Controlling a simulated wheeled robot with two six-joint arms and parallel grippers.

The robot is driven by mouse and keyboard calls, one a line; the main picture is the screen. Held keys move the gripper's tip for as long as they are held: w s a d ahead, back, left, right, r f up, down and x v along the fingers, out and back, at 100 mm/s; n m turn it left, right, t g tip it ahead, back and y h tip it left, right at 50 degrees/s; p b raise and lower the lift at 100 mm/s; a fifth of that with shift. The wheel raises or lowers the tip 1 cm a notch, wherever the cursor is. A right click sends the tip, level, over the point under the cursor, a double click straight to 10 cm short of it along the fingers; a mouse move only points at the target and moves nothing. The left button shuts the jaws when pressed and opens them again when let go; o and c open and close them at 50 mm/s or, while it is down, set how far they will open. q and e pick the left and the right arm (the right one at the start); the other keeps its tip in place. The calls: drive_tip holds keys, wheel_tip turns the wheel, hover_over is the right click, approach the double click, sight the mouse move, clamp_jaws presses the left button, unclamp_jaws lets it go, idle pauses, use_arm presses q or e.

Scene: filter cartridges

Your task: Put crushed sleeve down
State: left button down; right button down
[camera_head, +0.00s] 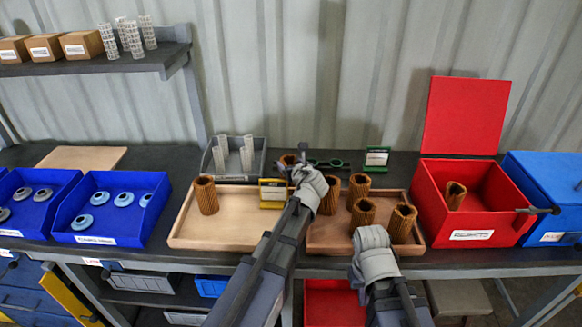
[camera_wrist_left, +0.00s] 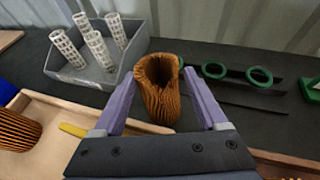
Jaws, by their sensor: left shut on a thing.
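A crushed brown pleated sleeve (camera_wrist_left: 160,92) is between the purple fingers of my left gripper (camera_wrist_left: 158,78) in the left wrist view. Its rim is bent out of round. In the head view the sleeve (camera_head: 288,159) shows just behind the trays, partly hidden by my left gripper (camera_head: 301,163). It is over the dark bench, between the grey bin and the green rings; I cannot tell whether it touches the bench. My right gripper (camera_head: 372,250) is low at the front of the right wooden tray; its fingertips are hidden.
The left tray (camera_head: 240,232) holds one brown sleeve; the right tray (camera_head: 330,238) holds several. A grey bin (camera_head: 262,150) holds white mesh cores. Green rings (camera_head: 328,163) lie behind. An open red box (camera_head: 468,237) holds a sleeve. Blue bins (camera_head: 110,240) stand left.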

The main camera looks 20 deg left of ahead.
use_arm(q)
drive_tip(key=shift+f, duration=0.1)
unclamp_jaws()
drive_tip(key=p+v, duration=0.4)
drive_tip(key=v, duration=0.8)
drive_tip(key=shift+p, duration=0.3)
